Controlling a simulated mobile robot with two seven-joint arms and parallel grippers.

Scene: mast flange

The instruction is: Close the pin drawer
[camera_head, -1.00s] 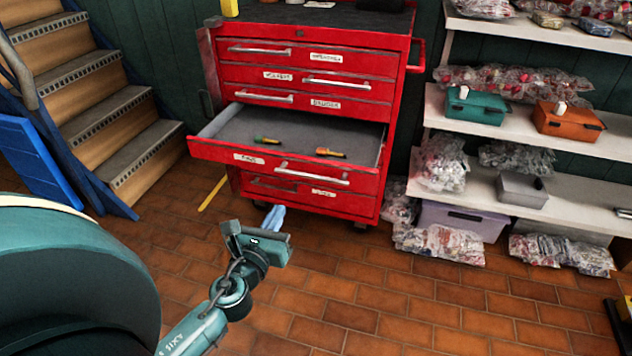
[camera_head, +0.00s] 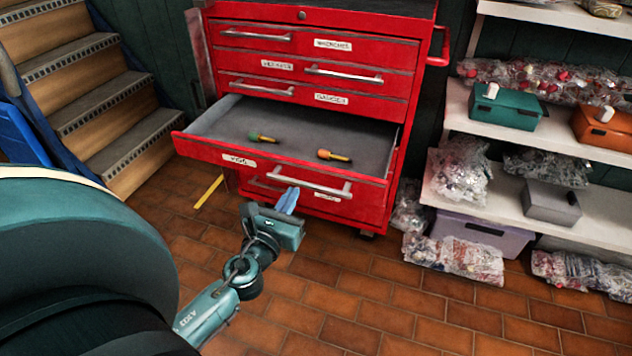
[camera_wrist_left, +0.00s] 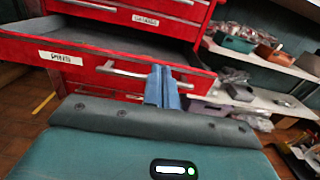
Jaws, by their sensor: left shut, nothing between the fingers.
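The pin drawer (camera_head: 222,155) is the open red drawer of the tool cabinet, pulled well out, with a white label at the left of its front. Its silver bar handle (camera_head: 309,186) is right of the label; the handle also shows in the left wrist view (camera_wrist_left: 125,70).
The red cabinet (camera_head: 310,50) has shut drawers above and below the open one. Wooden stairs (camera_head: 110,120) stand at the left. White shelves (camera_head: 455,190) with bags and boxes (camera_head: 507,108) stand at the right. The brick floor (camera_head: 360,300) in front is clear.

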